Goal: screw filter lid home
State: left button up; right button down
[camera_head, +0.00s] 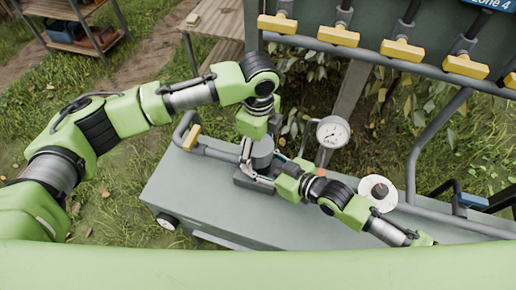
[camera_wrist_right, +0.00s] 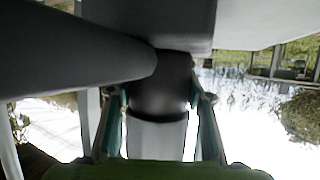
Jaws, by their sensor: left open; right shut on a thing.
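The filter (camera_head: 262,152) is a grey upright cylinder on a dark base block (camera_head: 250,184) on the cart top. I cannot tell in the head view where its lid ends and its body begins. My left gripper (camera_head: 247,153) comes down from above, open, its fingers close beside the top of the cylinder; contact cannot be told. My right gripper (camera_head: 268,175) comes in from the right, low, and is shut on the filter body. In the right wrist view the dark filter body (camera_wrist_right: 158,88) stands between the fingers of this gripper (camera_wrist_right: 160,105).
The grey-green cart top (camera_head: 195,190) has free room left of the base. A pressure gauge (camera_head: 333,132) stands behind. A white round thing with a dark centre (camera_head: 378,188) is at the right. A pipe with several yellow-handled valves (camera_head: 338,36) runs along the back.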

pick_arm(q)
notch_tip(320, 180, up, 11)
jog(key=shift+f, duration=0.1)
pick_arm(e)
jog(key=shift+r, duration=0.1)
jog(key=c, duration=1)
grip_release()
jog(key=shift+v, duration=6)
